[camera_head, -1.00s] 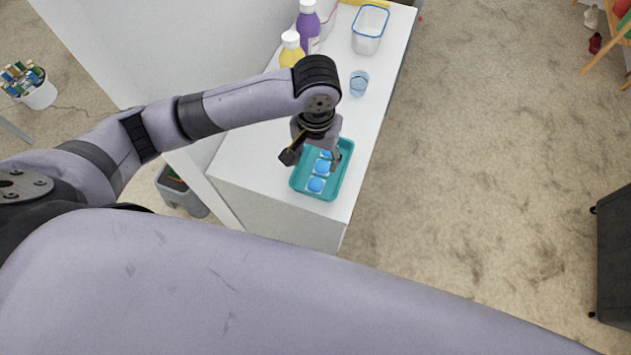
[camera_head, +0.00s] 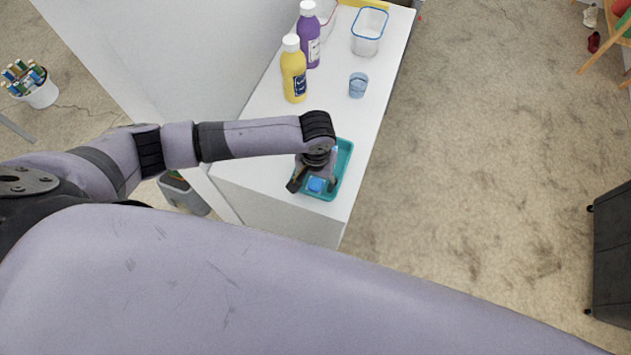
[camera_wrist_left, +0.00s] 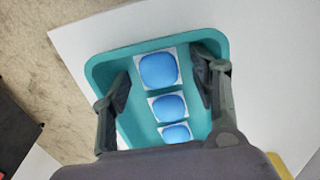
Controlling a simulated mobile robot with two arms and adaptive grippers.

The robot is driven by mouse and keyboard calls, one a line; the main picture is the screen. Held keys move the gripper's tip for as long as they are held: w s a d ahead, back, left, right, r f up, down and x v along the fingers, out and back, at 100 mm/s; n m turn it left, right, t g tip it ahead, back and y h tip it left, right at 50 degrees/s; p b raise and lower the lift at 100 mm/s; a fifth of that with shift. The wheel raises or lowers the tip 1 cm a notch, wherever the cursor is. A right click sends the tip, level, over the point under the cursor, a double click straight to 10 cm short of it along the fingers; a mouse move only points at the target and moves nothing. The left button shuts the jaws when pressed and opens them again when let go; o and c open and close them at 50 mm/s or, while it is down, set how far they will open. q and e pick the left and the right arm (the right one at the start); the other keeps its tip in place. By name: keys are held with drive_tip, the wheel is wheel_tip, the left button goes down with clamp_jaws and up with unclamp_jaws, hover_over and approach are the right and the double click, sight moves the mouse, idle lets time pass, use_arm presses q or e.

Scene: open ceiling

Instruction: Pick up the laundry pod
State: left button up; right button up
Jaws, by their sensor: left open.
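Several blue laundry pods on white squares lie in a row in a teal tray (camera_head: 345,157). In the head view one pod (camera_head: 315,185) shows below my left gripper (camera_head: 312,187), and the gripper hides the others. The left wrist view shows three pods: a large-looking one (camera_wrist_left: 159,70), a middle one (camera_wrist_left: 168,107) and a small-looking one (camera_wrist_left: 175,133). My left gripper (camera_wrist_left: 160,85) is open, its fingers on either side of the large-looking pod, with nothing between them held. The tray's rim (camera_wrist_left: 150,47) is just beyond that pod. My right gripper is not in view.
The white counter (camera_head: 375,130) holds a yellow bottle (camera_head: 293,72), a purple bottle (camera_head: 309,40), a blue cup (camera_head: 358,85) and a clear container (camera_head: 369,32). A wall borders it on the left. Open carpet (camera_head: 480,170) lies to the right.

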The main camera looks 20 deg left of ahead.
use_arm(q)
drive_tip(key=shift+c, duration=0.3)
drive_tip(key=c, duration=0.9)
